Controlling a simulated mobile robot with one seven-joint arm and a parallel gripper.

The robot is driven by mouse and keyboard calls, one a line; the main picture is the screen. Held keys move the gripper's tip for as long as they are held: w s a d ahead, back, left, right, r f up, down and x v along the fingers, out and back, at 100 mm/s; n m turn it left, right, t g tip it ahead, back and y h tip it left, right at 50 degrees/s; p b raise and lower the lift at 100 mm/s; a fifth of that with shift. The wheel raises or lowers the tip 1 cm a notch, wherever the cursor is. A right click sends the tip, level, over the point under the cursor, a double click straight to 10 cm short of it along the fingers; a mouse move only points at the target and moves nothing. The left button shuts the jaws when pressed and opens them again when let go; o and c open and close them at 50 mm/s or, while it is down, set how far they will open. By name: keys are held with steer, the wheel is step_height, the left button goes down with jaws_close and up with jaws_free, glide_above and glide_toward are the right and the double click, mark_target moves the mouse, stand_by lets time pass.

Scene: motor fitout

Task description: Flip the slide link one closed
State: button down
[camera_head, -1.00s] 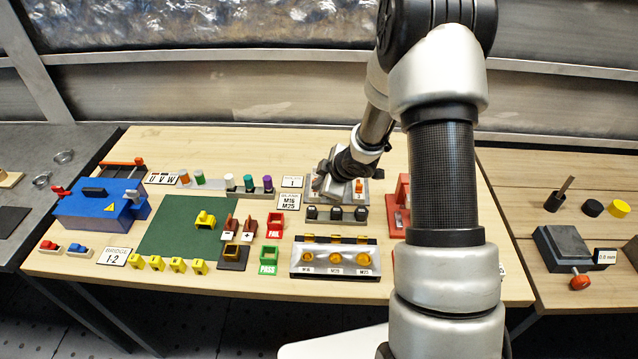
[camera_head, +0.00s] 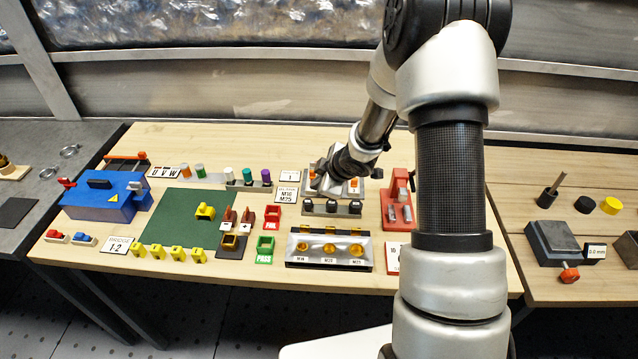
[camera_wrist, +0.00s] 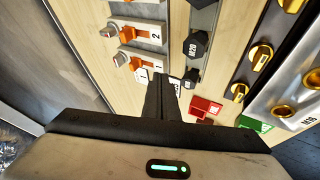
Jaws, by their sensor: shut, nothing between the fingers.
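The slide link panel (camera_head: 346,199) is a pale block near the back of the bench, partly hidden by my gripper in the head view. In the wrist view, slide link one (camera_wrist: 138,62) is an orange slider beside a metal knob, just beyond my fingers. The orange slide link two (camera_wrist: 131,34) sits above it, next to a plate marked 2. My gripper (camera_wrist: 161,78) is shut and empty, with its dark fingers pointing at the area by link one. Contact with the link cannot be told. In the head view my gripper (camera_head: 318,184) is over the panel's left part.
A rack of dark hex plugs (camera_head: 331,208) stands in front of the panel. A silver block with yellow plugs (camera_head: 329,249) is nearer the front. A red fixture (camera_head: 397,212) stands to the right, and red and green bins lie to the left. A green mat (camera_head: 180,215) is left of centre.

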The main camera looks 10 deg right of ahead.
steer(key=p+v, duration=0.2)
steer(key=v, duration=0.5)
steer(key=shift+r, duration=0.3)
steer(key=s+d+r+m+h, duration=0.3)
steer(key=s+r+m, duration=0.1)
steer(key=r, duration=0.6)
steer(key=s+d+r+m+h, duration=0.3)
steer(key=d+r, duration=0.1)
steer(key=r, duration=0.5)
steer(key=s+a+r+m+y, duration=0.1)
steer(key=s+a+r+m, duration=0.2)
steer(key=s, duration=0.7)
steer(key=s+a+r+m+g+y, duration=0.1)
steer(key=s+a+r+m+y, duration=0.1)
steer(key=s, duration=0.8)
steer(key=a+r+m, duration=0.1)
steer(key=a, duration=0.1)
steer(key=shift+a+r+m+p, duration=0.2)
steer(key=shift+a+m+p, duration=0.15)
steer(key=shift+a+m, duration=0.05)
